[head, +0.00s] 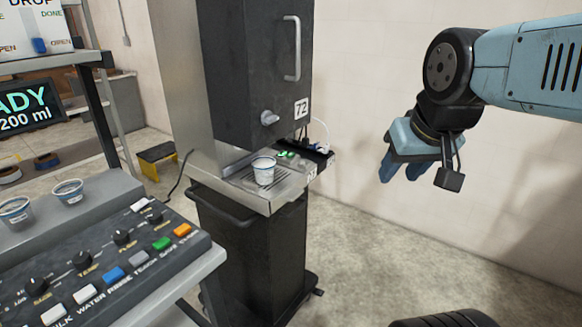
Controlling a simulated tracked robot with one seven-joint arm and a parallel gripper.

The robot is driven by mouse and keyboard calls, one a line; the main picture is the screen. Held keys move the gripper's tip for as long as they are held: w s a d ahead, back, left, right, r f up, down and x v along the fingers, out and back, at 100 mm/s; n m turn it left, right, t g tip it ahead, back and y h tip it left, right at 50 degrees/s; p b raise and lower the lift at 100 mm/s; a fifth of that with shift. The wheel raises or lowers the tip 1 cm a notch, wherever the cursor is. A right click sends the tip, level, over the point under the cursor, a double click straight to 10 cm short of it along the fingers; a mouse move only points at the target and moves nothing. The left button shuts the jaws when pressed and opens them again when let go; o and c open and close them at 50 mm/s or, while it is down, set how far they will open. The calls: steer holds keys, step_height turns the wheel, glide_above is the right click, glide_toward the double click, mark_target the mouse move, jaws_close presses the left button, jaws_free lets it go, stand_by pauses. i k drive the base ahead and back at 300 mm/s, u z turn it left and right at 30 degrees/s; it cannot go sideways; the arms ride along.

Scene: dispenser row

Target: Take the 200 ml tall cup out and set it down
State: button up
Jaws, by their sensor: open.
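A white translucent cup with a blue band (263,171) stands upright on the metal drip tray (238,186) of the dark dispenser (246,75) marked 72. Whether it is the 200 ml tall cup cannot be read from here. My gripper (387,172) hangs in the air to the right of the dispenser, well apart from the cup. A display (25,106) at the left reads "READY" in part and "200 ml".
Two similar cups, one (68,191) beside another (16,213), stand on a grey shelf at the left. A control panel (105,255) with coloured buttons fills the lower left. The floor right of the dispenser is clear.

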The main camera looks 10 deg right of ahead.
mark_target(264, 172)
steer(key=u, duration=2.1)
steer(key=i, duration=0.1)
steer(key=z, duration=3.3)
steer(key=k, duration=1.8)
steer(key=u, duration=1.1)
steer(key=i, duration=1)
steer(key=z, duration=0.1)
